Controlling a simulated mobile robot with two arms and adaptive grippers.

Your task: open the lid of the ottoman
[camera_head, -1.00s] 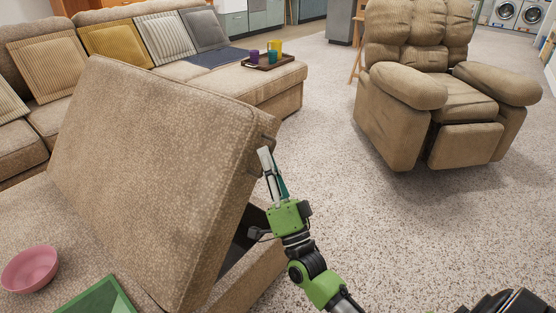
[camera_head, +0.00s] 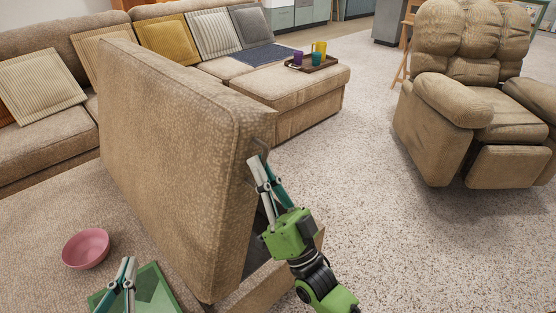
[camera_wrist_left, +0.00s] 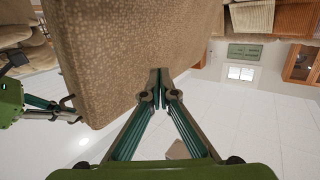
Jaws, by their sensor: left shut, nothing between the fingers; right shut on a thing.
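The ottoman's beige fabric lid (camera_head: 180,150) stands raised steeply, with a dark opening below its right side. Part of the ottoman's base (camera_head: 255,290) shows under it. My right gripper (camera_head: 258,160) is shut on the grey loop handle (camera_head: 263,146) at the lid's right edge. My left gripper (camera_head: 129,262) is shut and empty at the lower left, on the near side of the lid. In the left wrist view, the left fingers (camera_wrist_left: 160,84) are together in front of the lid (camera_wrist_left: 110,50); contact with it is unclear. The right gripper (camera_wrist_left: 68,115) shows at left there.
A pink bowl (camera_head: 86,248) and a green tray (camera_head: 150,285) lie at the lower left, the tray partly behind my left gripper. A sofa (camera_head: 60,150) with cushions stands behind. A recliner (camera_head: 480,110) is at right. The speckled floor between is clear.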

